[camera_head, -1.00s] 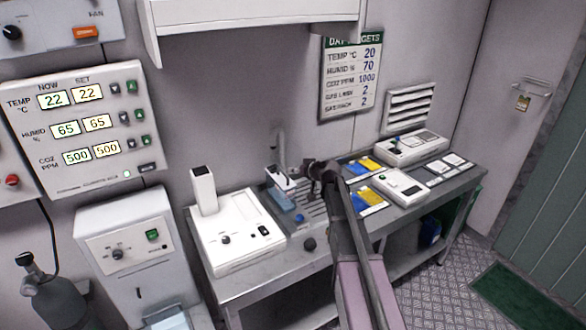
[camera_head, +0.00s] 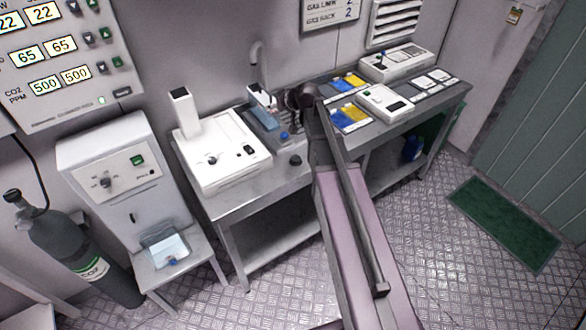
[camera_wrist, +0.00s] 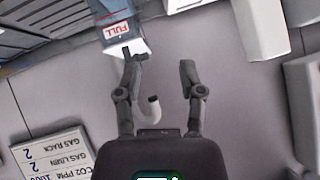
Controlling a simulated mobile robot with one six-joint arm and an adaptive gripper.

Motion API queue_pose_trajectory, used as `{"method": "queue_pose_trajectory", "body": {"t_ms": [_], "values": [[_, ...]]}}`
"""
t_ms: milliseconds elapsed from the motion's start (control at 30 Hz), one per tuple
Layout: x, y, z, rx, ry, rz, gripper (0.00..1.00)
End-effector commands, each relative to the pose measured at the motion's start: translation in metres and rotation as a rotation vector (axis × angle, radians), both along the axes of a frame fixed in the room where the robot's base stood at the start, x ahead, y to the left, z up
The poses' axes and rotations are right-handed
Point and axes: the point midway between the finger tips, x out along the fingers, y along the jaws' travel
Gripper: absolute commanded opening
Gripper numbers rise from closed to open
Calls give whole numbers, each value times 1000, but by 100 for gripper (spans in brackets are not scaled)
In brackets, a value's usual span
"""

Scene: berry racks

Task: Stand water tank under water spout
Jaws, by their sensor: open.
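A water tank (camera_head: 263,120), bluish and clear with a white top and blue knob, stands on the grated bench area. In the wrist view the tank (camera_wrist: 112,14) shows a "FULL" label. The grey water spout (camera_head: 257,56) rises behind it and hooks over near its top; its pale open end shows between my fingers in the wrist view (camera_wrist: 152,112). I cannot tell whether the tank sits exactly below it. My gripper (camera_wrist: 157,62) is open and empty. Its left finger overlaps the tank's white top; contact is unclear. My gripper (camera_head: 301,97) partly hides the grating in the head view.
A white device with a column (camera_head: 222,160) stands left of the tank. Other white devices (camera_head: 384,102) and coloured packets (camera_head: 349,118) lie to the right. A clear bin (camera_head: 166,246) sits on a low stand near a gas cylinder (camera_head: 82,253). The floor in front is clear.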

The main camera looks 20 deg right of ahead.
Motion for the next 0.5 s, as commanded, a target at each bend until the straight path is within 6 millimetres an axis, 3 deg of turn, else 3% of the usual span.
{"method": "queue_pose_trajectory", "body": {"t_ms": [33,200,300,400,500], "values": [[-31,11,-10,-20,66,17,51],[-126,28,-43,-119,343,24,51],[-181,28,-57,-194,504,-11,51],[-228,23,-66,-267,637,-62,51],[-262,17,-69,-329,733,-115,51]]}}
